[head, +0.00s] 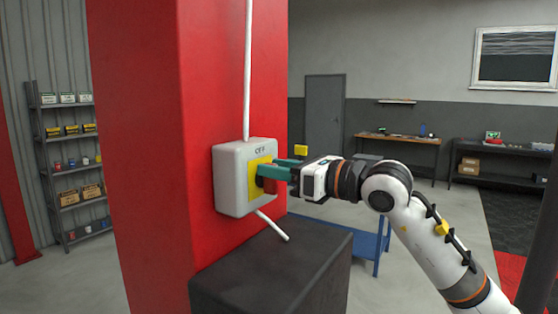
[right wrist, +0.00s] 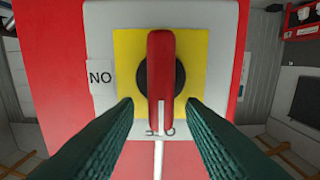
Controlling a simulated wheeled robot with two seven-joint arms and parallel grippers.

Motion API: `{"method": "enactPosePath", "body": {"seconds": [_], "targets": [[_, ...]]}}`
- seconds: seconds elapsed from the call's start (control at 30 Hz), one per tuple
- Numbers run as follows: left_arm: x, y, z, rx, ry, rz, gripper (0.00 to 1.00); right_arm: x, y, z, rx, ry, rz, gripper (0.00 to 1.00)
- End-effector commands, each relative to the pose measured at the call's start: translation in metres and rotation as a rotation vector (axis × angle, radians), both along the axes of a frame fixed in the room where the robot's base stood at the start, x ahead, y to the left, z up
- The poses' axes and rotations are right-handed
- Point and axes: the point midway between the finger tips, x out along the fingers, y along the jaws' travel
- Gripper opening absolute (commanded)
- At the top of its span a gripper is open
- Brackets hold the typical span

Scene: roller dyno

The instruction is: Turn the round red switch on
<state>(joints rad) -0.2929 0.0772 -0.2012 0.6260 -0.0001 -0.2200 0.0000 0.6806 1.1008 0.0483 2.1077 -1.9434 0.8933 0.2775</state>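The red switch handle (right wrist: 160,65) sits upright on a black disc (right wrist: 180,78) and a yellow plate (right wrist: 128,50) in the right wrist view. Its white mark points to the upside-down OFF label at the bottom; the other label, reading NO in this turned view, is at the left. The grey switch box (head: 232,180) hangs on a red pillar in the head view, with OFF on top. My right gripper (head: 264,172) is at the switch. In the right wrist view its green fingers (right wrist: 160,106) are open, one on each side of the handle, with gaps showing. My left gripper is out of view.
The red pillar (head: 140,130) carries the box and a white conduit (head: 248,70). A dark block (head: 270,275) stands below the switch. A blue table (head: 372,242) is behind my arm. Shelves (head: 70,160) stand at the left, benches at the back right.

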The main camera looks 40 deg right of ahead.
Motion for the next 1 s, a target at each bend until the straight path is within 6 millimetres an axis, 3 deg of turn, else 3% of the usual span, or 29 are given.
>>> {"method": "enactPosePath", "body": {"seconds": [0.2, 0.43, 0.77, 1.0], "targets": [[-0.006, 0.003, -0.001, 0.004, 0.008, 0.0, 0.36, 0.0, 0.0, 0.0, 0.0, 0.0, 0.0, 0.35], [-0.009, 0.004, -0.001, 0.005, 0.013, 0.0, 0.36, 0.0, 0.0, 0.0, 0.0, 0.0, 0.0, 0.0], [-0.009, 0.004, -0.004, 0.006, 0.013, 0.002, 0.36, 0.0, -0.001, 0.0, 0.034, 0.012, 0.001, 0.0], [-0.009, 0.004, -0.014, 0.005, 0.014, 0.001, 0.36, 0.001, -0.004, -0.002, 0.16, 0.062, 0.002, 0.0]]}}
